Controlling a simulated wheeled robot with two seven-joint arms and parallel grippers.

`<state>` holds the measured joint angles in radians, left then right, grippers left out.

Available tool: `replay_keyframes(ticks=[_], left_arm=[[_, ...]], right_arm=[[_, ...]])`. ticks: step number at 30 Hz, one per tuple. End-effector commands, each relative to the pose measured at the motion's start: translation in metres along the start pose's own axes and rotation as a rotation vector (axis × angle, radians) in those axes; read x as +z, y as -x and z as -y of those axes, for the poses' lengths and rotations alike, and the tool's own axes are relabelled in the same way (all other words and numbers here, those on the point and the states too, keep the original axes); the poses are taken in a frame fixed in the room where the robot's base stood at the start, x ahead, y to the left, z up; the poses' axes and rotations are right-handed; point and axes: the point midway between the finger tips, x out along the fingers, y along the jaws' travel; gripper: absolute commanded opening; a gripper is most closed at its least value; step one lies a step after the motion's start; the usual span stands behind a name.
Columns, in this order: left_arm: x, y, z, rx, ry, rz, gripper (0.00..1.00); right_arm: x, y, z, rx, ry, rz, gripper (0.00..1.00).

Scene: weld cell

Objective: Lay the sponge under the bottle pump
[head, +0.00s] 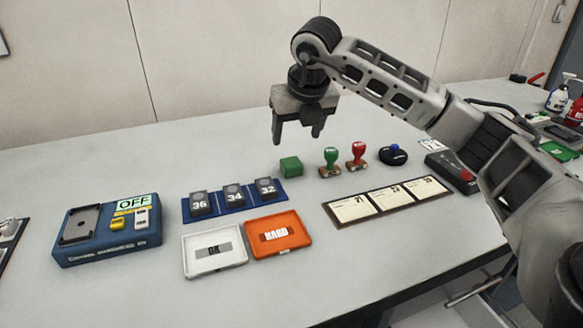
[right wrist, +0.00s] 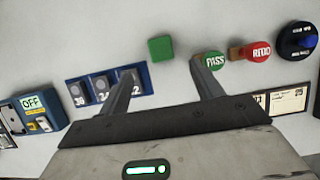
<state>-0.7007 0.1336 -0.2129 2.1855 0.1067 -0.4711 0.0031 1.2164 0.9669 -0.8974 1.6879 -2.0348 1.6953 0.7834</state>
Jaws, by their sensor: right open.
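A pump bottle with a white body and dark label (head: 557,97) stands at the far right end of the bench in the head view. A red bottle (head: 575,112) is beside it, cut by the picture edge. A flat green piece (head: 557,150) lies nearer than the bottles; I cannot tell whether it is the sponge. A small green block (head: 291,166) lies mid-bench, also in the right wrist view (right wrist: 161,48). My right gripper (head: 297,132) is open and empty above the bench, behind and above this block, far left of the bottles. My left gripper is not in view.
Green (head: 330,160) and red (head: 357,153) stamps stand right of the block. A blue numbered rack (head: 238,210), white tray (head: 213,262), orange tray (head: 303,246) and card strip (head: 337,217) lie in front. A blue device (head: 105,235) is left. The back left bench is clear.

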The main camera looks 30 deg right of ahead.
Motion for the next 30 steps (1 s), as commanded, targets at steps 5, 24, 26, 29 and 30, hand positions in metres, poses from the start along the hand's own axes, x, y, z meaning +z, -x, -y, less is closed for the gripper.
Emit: replay_keyframes(ticks=[5,24,26,29,30], left_arm=[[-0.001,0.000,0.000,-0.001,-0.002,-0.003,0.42],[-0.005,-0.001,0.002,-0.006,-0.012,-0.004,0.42],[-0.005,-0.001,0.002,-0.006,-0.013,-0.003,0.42],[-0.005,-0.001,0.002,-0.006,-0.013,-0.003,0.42],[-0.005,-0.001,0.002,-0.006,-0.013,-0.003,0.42]], right_arm=[[0.000,-0.031,-0.001,0.002,0.002,-0.002,0.65],[0.002,-0.093,0.002,0.002,0.003,0.000,0.65],[0.002,-0.094,0.002,0.002,0.004,0.001,0.65],[0.002,-0.093,0.002,0.003,0.004,0.001,0.65],[0.002,-0.093,0.002,0.003,0.004,0.001,0.65]])
